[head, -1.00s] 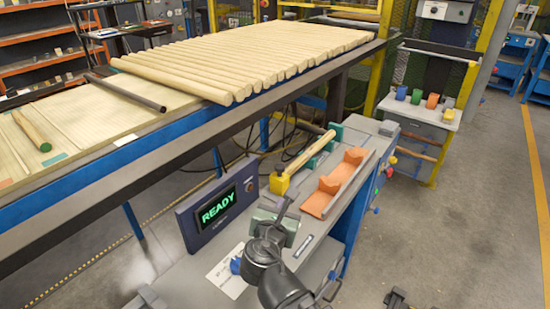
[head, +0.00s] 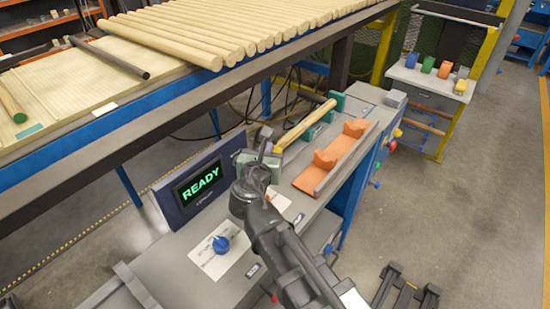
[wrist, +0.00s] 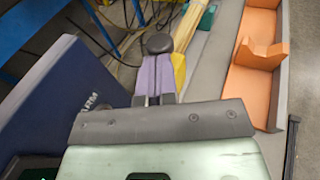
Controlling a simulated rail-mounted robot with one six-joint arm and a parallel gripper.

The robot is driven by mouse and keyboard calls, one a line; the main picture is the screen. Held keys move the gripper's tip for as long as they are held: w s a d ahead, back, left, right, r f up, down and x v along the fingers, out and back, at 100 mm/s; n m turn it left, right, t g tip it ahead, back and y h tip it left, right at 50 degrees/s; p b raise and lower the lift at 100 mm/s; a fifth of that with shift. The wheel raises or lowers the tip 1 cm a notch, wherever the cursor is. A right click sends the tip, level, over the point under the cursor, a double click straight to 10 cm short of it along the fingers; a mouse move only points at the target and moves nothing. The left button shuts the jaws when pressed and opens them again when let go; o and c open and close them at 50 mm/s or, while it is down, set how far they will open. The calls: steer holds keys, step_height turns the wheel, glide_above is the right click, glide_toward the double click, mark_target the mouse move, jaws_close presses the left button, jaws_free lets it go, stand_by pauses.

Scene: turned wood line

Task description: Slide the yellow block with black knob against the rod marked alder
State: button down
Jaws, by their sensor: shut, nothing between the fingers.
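The yellow block (head: 277,149) is mostly hidden behind my gripper in the head view. In the wrist view, part of the yellow block (wrist: 179,68) shows right of my fingers, with the black knob (wrist: 158,43) just beyond the fingertips. A pale rod (head: 308,124) lies on green supports (head: 338,101), its near end by the block; I cannot tell if they touch. No alder marking is readable. My gripper (wrist: 156,62) is shut and empty, its tips close to the knob; contact is unclear. It also shows in the head view (head: 265,137).
An orange cradle (head: 306,180) lies right of the rod along a grey rail. The READY panel (head: 200,183) stands left of my gripper. A blue knob (head: 221,244) sits on a white sheet. The rack with many pale rods (head: 210,40) rises behind.

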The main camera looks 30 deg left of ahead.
mark_target(274, 142)
steer(key=shift+w+a+f, duration=0.1)
steer(key=shift+w+a, duration=0.15)
steer(key=shift+w, duration=0.4)
steer(key=shift+s, duration=0.1)
steer(key=shift+w+d, duration=0.15)
steer(key=shift+w, duration=0.9)
steer(key=shift+s, duration=0.1)
steer(key=shift+s+d, duration=0.25)
steer(key=shift+s, duration=0.1)
steer(key=p+v, duration=0.2)
steer(key=v, duration=1.1)
